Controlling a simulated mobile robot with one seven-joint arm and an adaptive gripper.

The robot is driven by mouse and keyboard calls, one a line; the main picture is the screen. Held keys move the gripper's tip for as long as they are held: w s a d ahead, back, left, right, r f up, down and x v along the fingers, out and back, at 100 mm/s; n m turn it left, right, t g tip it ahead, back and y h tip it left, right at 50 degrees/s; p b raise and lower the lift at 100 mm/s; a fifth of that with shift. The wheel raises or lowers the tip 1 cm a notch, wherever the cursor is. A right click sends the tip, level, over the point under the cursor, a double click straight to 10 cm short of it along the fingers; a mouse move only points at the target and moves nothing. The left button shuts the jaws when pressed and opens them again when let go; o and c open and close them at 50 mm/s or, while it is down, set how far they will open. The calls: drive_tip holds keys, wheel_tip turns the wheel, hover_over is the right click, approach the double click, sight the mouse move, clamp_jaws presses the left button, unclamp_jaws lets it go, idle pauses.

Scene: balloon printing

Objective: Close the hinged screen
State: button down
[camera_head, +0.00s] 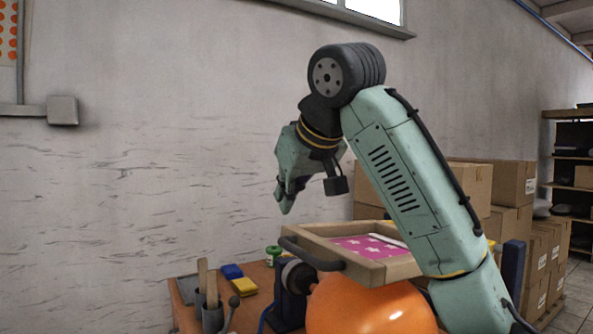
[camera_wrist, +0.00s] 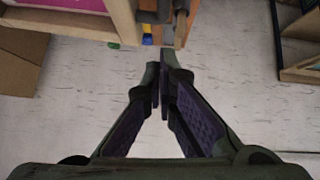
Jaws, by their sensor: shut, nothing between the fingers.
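The hinged screen (camera_head: 330,241) is a wooden frame with a pink patterned mesh and a dark handle on its left side. In the head view it lies nearly level over an orange balloon (camera_head: 365,308); whether they touch is unclear. Part of its right side is hidden behind my arm. A corner of its frame shows at the top left of the wrist view (camera_wrist: 124,20). My gripper (camera_head: 285,208) points down above and to the left of the screen, apart from it. Its fingers are shut and empty in the wrist view (camera_wrist: 159,80).
The wooden table (camera_head: 262,276) holds a blue block (camera_head: 232,271), a yellow block (camera_head: 244,287), a green-lidded jar (camera_head: 273,256) and a grey cup (camera_head: 212,318) of tools. Cardboard boxes (camera_head: 513,180) stand behind at the right. Free air lies left of my gripper, before the wall.

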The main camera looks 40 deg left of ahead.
sight(288, 242)
drive_tip(key=f, duration=0.4)
drive_tip(key=shift+w+a+f+p, duration=0.3)
drive_tip(key=shift+f, duration=0.1)
